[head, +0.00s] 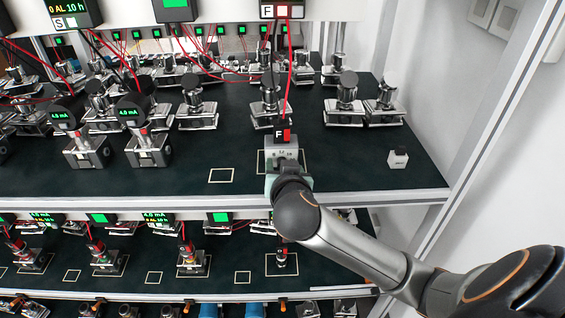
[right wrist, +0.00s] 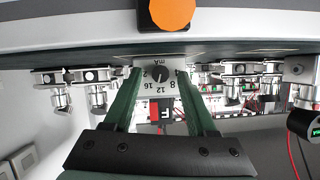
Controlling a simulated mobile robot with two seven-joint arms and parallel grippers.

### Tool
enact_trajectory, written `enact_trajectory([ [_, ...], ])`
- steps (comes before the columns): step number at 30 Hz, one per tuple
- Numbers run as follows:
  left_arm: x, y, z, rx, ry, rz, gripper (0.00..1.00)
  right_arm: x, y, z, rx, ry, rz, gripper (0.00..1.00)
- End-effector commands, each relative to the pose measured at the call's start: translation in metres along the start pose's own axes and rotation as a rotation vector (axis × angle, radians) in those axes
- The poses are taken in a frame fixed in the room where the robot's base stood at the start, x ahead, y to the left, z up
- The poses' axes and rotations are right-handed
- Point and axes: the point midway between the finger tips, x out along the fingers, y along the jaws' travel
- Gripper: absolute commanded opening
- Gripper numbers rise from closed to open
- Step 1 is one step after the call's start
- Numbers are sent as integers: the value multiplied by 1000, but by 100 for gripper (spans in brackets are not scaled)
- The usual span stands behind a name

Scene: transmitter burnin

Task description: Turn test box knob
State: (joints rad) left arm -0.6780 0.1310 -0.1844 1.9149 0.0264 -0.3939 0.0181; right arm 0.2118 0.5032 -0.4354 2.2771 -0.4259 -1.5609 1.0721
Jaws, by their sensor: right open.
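The test box (head: 283,146) is a small light-grey box on the upper shelf, with a red-and-black plug marked F (head: 282,132) at its top. In the right wrist view, which looks upside down, its face (right wrist: 172,88) shows mA and a number scale. The dark round knob (right wrist: 159,74) sits on that face. My right gripper (head: 288,174) is at the front of the box. Its two green fingers (right wrist: 160,82) are apart, one on each side of the knob. I cannot tell whether they touch the box. My left gripper is not in view.
The upper shelf (head: 215,150) holds several clamped transmitters (head: 145,148) with red and black wires. A lower shelf (head: 125,278) holds more devices. The white rack post (head: 500,110) stands at the right.

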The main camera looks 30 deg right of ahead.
Motion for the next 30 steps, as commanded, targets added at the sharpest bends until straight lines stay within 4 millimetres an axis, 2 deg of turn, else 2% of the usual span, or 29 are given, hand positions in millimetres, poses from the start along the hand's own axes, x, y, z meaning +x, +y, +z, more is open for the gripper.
enact_trajectory([
  [5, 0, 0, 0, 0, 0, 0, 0, 0, 0, 0, 0, 0, 0, 57],
  [20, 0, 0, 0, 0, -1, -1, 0, 0, 0, 0, 0, 0, 1, 2],
  [30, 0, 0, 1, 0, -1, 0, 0, 0, 0, 0, -1, 1, 1, 0],
])
